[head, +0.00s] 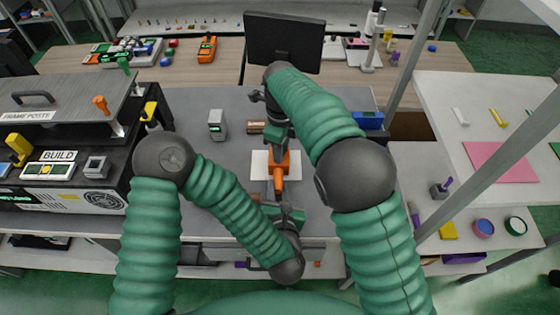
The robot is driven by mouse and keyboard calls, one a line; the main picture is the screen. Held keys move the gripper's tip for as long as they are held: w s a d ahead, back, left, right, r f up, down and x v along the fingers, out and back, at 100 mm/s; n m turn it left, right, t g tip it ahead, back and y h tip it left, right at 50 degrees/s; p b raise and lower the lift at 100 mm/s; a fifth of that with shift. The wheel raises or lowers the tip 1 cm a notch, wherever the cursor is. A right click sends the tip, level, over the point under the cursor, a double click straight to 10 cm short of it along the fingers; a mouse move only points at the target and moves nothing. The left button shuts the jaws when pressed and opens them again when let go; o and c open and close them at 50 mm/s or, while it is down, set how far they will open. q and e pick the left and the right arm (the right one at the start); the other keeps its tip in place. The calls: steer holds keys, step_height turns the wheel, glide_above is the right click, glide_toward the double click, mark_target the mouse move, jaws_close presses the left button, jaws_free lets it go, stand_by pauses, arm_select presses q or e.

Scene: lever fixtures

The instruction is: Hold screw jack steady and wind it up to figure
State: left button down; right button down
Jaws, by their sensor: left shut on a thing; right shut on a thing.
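The orange screw jack (278,172) stands on a white plate (259,163) in the middle of the grey bench. My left gripper (281,207) is at the near side of the jack, shut on its near orange part. My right gripper (279,140) comes down from behind and above, shut on the upper part of the jack. The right gripper and its wrist hide much of the jack's top, so the exact grip points are unclear. No figure can be read.
A small grey box (217,125) and a brown block (256,127) stand left of my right gripper. A black monitor (284,40) is at the back. A blue box (368,120) lies right of my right arm. A black BUILD fixture (70,180) fills the left.

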steer(key=shift+s+a+f+m, duration=0.2)
steer(key=shift+a+f+m, duration=0.1)
steer(key=shift+f+m, duration=0.3)
steer(key=c, duration=1.1)
jaws_free()
steer(key=shift+a, duration=0.1)
steer(key=shift+r, duration=0.1)
steer(key=r, duration=0.4)
steer(key=shift+w+r, duration=0.25)
steer(key=shift+w, duration=0.15)
steer(key=shift+d+r+m, duration=0.25)
steer(key=shift+r+m, duration=0.05)
steer(key=shift+r, duration=0.05)
steer(key=shift+r, duration=0.2)
step_height(320, 180, up, 12)
steer(key=shift+d+f, duration=0.1)
steer(key=shift+f, duration=0.1)
